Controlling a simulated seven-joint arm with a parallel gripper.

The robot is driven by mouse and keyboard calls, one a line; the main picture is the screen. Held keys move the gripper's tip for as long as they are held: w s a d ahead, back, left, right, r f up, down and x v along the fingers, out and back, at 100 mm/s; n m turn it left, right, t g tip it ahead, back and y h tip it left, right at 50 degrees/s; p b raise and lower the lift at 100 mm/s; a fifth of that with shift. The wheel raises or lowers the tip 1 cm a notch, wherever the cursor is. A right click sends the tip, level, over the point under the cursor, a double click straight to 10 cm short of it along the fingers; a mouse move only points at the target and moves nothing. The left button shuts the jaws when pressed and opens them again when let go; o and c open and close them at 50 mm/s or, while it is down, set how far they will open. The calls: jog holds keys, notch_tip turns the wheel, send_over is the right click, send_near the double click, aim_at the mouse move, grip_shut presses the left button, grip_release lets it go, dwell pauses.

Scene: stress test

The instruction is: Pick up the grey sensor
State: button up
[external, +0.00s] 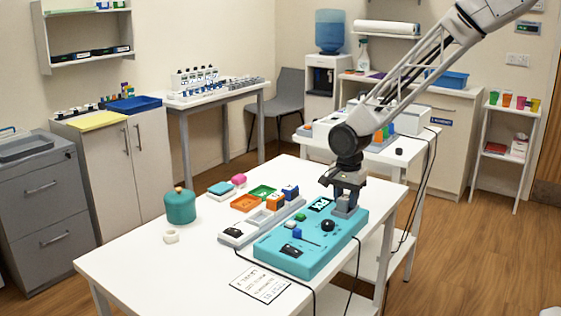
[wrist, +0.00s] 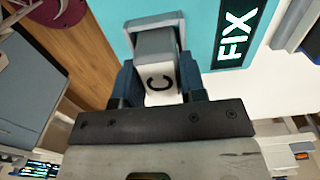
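The grey sensor (wrist: 157,62) is a block with a black letter C on its face. In the wrist view it sits between the two dark blue fingers of my gripper (wrist: 163,85), which press close on both sides with no clear gap. Its far end is at a grey square frame on the teal panel (wrist: 195,30); whether it is still seated there cannot be told. In the external view my gripper (external: 346,192) points down over the back right corner of the teal panel (external: 275,247), with a grey piece below it.
A grey tray (external: 234,238) with coloured blocks lies left of the panel. A teal canister (external: 180,206) and a white nut (external: 171,237) stand further left. A printed card (external: 258,284) lies in front. Black cables run off the table. The table's left front is clear.

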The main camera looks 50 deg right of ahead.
aim_at(346, 196)
jog(key=c, duration=0.5)
jog(key=shift+o, duration=0.2)
jog(key=shift+r, duration=0.15)
jog(key=shift+r, duration=1.4)
jog(key=shift+s+r, duration=0.2)
jog(key=shift+r, duration=0.05)
jog(key=s+r, duration=0.1)
jog(key=s, duration=1.4)
jog(key=shift+s+a+r, duration=0.2)
jog(key=shift+s+a, duration=0.1)
jog(key=shift+a, duration=0.05)
